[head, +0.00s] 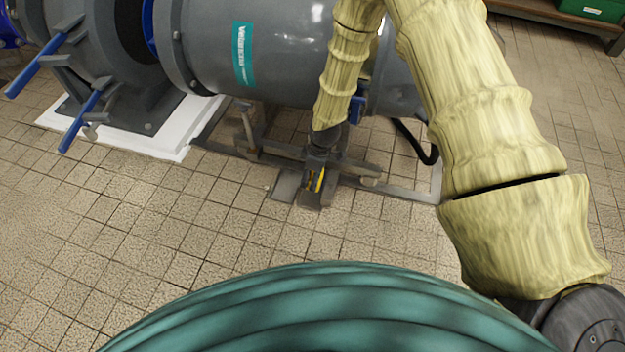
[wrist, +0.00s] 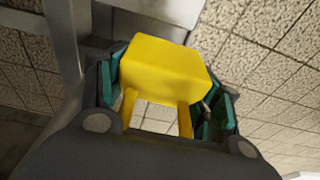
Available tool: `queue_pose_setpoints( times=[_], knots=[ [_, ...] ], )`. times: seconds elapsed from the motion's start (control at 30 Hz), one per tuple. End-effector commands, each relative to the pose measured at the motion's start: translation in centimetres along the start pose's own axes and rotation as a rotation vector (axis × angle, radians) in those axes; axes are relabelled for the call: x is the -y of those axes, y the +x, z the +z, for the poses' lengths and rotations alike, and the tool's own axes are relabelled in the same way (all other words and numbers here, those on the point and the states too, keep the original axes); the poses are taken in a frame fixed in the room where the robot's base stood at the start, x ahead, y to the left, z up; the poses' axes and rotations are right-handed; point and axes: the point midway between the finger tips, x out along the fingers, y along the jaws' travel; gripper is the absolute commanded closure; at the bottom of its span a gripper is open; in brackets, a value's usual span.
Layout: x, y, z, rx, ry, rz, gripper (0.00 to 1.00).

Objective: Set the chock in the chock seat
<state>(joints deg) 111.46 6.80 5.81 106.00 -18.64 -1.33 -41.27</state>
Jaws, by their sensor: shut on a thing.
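The chock (wrist: 163,66) is a yellow block. In the wrist view it sits between the teal-padded fingers of my gripper (wrist: 168,88), which is shut on it. In the head view my gripper (head: 317,172) points down beside the grey pump frame, with a thin strip of the yellow chock (head: 318,181) showing. Grey metal plates (head: 284,186) lie low on the floor right there. They may be the chock seat, but I cannot make out its shape. The chock's underside and any contact with the seat are hidden.
The large grey pump body (head: 270,45) and its frame rails (head: 405,192) stand just behind my gripper. Blue-handled levers (head: 85,120) stick out at the left. A black hose (head: 420,145) curves down at the right. The tiled floor (head: 190,225) in front is clear.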

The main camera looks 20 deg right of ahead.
Motion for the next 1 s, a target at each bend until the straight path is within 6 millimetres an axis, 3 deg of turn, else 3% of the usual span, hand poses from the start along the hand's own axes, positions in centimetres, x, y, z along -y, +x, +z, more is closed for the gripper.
queue_pose_setpoints(
  times=[1.0],
  knots=[
    [-0.1, 4.1, 0.6, 0.0, -0.011, 0.0, 0.72]
  ],
)
